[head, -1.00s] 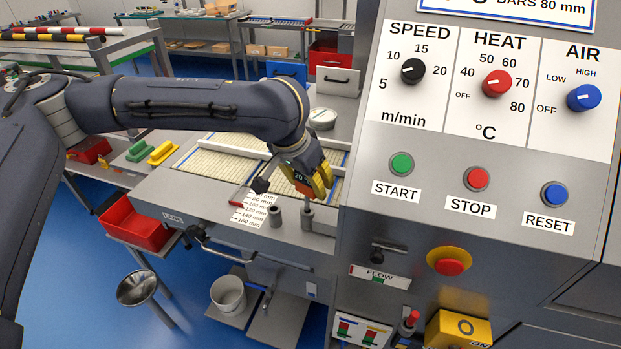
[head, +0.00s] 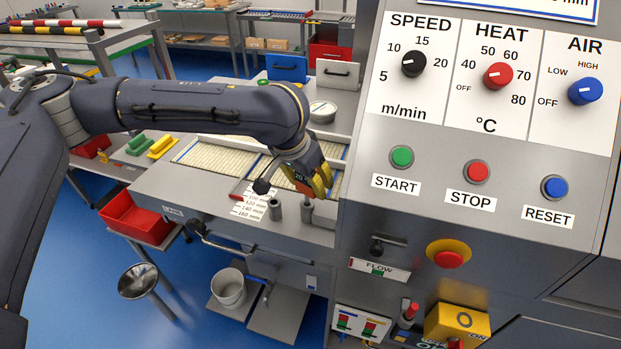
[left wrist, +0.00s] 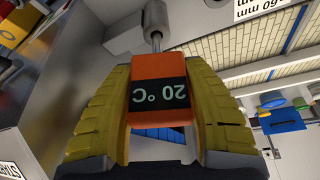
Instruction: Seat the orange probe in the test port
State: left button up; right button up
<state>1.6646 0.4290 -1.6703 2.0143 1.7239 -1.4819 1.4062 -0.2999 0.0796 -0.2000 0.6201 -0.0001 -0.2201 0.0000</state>
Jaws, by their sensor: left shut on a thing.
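My left gripper (head: 318,183), with yellow fingers, is shut on the orange probe (head: 301,186) above the front of the machine bed. In the left wrist view the probe (left wrist: 160,88) sits between both fingers, with a dark "20 °C" display and a thin metal stem. The stem points at a short grey cylinder (left wrist: 138,32). I cannot tell which is the test port, or whether the stem tip has entered one. My right gripper is not in view.
The grey control panel (head: 460,260) rises close to the right of the gripper. A white millimetre scale label (head: 253,206) lies left of the cylinders. A red bin (head: 135,222) and a white bucket (head: 229,288) stand lower left, clear of the gripper.

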pick_arm(q)
jog(key=shift+f, duration=0.8)
jog(key=o, duration=1.2)
jog(key=shift+o, duration=0.2)
jog(key=v, duration=1.2)
